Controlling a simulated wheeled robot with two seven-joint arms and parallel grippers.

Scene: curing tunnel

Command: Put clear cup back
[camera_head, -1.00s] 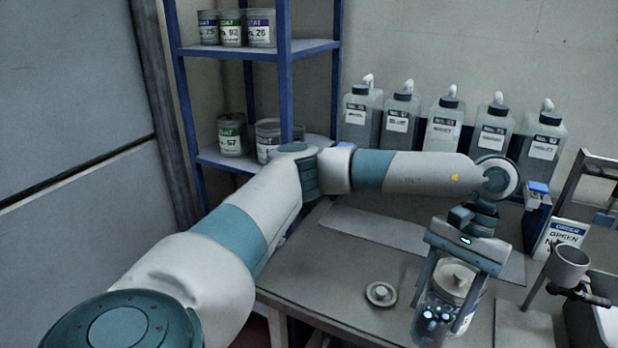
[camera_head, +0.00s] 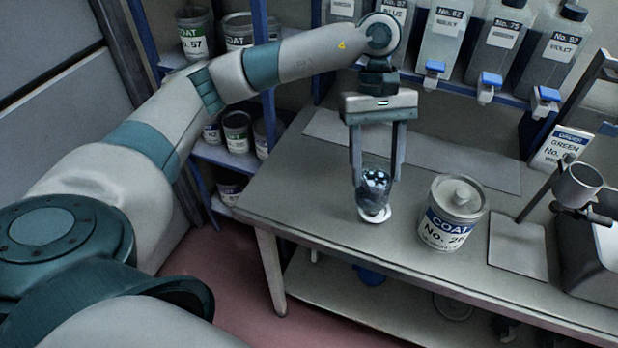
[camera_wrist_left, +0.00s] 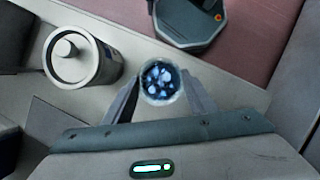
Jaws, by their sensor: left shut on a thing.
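The clear cup (camera_head: 373,190) has a dark bluish inside with bright spots. My left gripper (camera_head: 375,178) points down and is shut on it, a finger on each side. The cup is upright over a small white disc (camera_head: 383,217) on the table; I cannot tell whether it touches it. In the left wrist view, the cup (camera_wrist_left: 161,80) is seen from above between the fingers of my left gripper (camera_wrist_left: 161,92), hiding the disc. My right gripper is not in view.
A COAT can (camera_head: 449,212) with a knobbed lid stands right of the cup on the grey table (camera_head: 300,195). A flat plate (camera_head: 517,245), a small cup on a stand (camera_head: 577,186) and an order card (camera_head: 563,148) are further right. Several bottles (camera_head: 498,40) line the back.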

